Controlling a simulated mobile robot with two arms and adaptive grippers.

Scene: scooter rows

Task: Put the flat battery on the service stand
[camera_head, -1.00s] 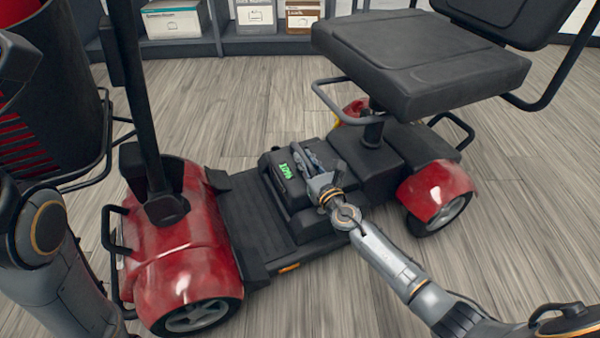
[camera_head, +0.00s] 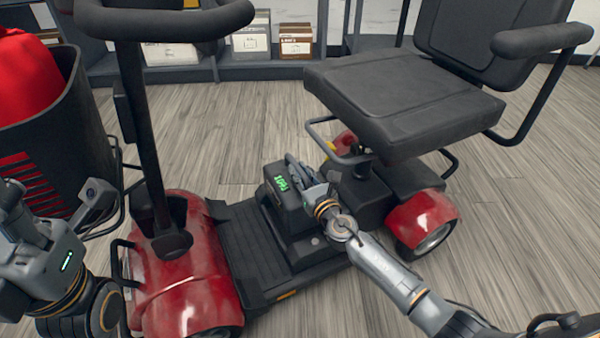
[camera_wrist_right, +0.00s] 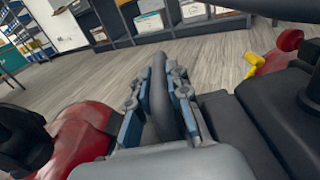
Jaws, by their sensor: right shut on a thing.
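The flat battery (camera_head: 284,199) is a black block with a green lit display, above the footboard of the red scooter, in front of the seat post. It looks raised a little from the black base part (camera_head: 312,246) under it. My right gripper (camera_head: 303,173) is shut on its handle from the right. In the right wrist view the handle (camera_wrist_right: 159,100) stands between the two blue-grey fingers. I see no service stand.
The scooter's seat (camera_head: 400,98) overhangs close behind the battery, and the steering column (camera_head: 146,130) stands left of it. A black basket (camera_head: 75,120) with something red is at the far left. A shelf (camera_head: 215,69) with boxes stands at the back; open floor lies between.

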